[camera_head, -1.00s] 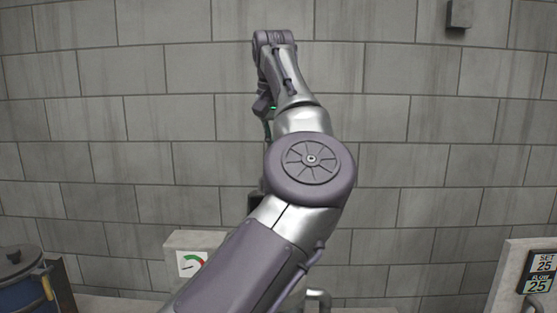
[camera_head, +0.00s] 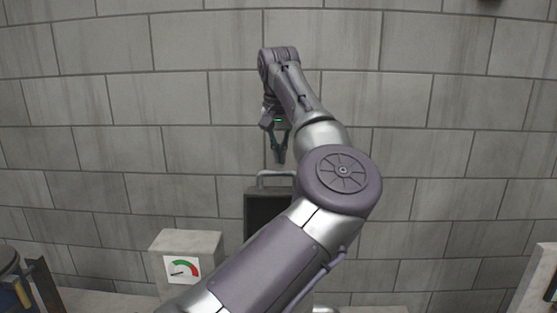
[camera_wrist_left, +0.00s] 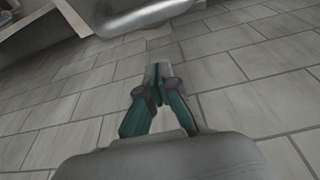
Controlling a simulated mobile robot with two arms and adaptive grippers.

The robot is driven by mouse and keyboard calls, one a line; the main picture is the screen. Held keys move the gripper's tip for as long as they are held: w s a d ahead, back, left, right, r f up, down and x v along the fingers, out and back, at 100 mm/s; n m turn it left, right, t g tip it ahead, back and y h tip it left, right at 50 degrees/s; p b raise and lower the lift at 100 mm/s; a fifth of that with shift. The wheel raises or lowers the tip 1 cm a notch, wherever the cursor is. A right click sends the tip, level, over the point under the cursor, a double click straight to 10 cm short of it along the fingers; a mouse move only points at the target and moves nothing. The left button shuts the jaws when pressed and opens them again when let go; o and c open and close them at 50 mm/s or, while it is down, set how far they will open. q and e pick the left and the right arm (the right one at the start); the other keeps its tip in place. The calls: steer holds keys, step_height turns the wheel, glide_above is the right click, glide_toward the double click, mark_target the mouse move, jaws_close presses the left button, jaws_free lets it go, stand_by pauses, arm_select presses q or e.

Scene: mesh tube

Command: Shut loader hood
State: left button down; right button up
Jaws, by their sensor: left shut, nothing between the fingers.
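The loader hood (camera_head: 265,212) is a dark upright panel with a lighter edge, behind my left arm in the head view. My arm covers its right and lower parts. A pale bar handle (camera_head: 272,173) stands at its top. My left gripper (camera_head: 279,160) is shut and empty, pointing down just above the handle in the picture; I cannot tell whether they touch there. In the left wrist view, the gripper (camera_wrist_left: 160,70) has its teal fingers together, with a gap to a blurred grey bar (camera_wrist_left: 145,17), probably the handle, at the top. My right gripper is not in view.
A pale box with a red and green gauge (camera_head: 183,268) stands left of the hood. A tiled wall (camera_head: 470,130) fills the back.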

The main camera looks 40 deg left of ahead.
arm_select(q)
steer(key=s+d, duration=0.1)
steer(key=s+d+f+p, duration=0.1)
steer(key=shift+s+p, duration=0.3)
steer(key=shift+s+d, duration=0.15)
steer(key=shift+d, duration=0.05)
steer(key=shift+w+a+f, duration=0.2)
steer(key=shift+a, duration=0.05)
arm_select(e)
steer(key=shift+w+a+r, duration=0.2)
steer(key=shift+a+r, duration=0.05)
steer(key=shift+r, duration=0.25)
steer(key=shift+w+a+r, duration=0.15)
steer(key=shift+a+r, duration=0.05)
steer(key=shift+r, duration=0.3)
